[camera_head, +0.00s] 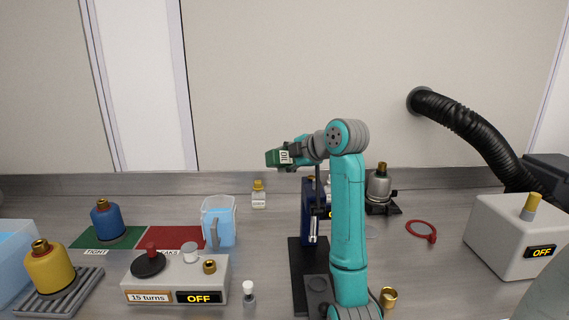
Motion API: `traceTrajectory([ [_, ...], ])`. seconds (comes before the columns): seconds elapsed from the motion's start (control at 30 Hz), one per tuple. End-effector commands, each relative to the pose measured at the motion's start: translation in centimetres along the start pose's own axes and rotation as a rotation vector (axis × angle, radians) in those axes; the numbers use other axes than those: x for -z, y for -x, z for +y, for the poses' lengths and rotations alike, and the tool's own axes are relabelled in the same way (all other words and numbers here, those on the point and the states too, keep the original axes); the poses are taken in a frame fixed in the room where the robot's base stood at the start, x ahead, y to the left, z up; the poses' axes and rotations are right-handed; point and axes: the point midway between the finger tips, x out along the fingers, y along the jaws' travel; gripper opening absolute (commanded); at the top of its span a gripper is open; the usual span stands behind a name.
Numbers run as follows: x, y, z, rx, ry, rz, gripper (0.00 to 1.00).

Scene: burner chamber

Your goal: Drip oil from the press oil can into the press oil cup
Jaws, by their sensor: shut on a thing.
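My gripper (294,154) is shut on a green can (272,158) with a white label, likely the press oil can. It holds the can high, up and left of the blue press (309,226), and the can looks tipped on its side. The press stands on a black base left of my teal arm, which hides part of it. A small brass-coloured piece (311,178) shows at the top of the press; I cannot tell if it is the oil cup. No oil drops are visible.
A small bottle with a yellow cap (259,196) and a blue-tinted jug (218,222) stand left of the press. A control box marked OFF (174,279) is at front left. A silver burner (379,187) and red ring (422,232) are right of my arm.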

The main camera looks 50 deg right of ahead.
Motion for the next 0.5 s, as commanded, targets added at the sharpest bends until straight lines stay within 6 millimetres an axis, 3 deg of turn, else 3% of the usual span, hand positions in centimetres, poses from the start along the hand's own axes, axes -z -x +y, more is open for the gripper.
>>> traceTrajectory([
  [0.5, -0.22, 0.43, 0.74, -0.002, -0.07, 0.039, 0.0],
])
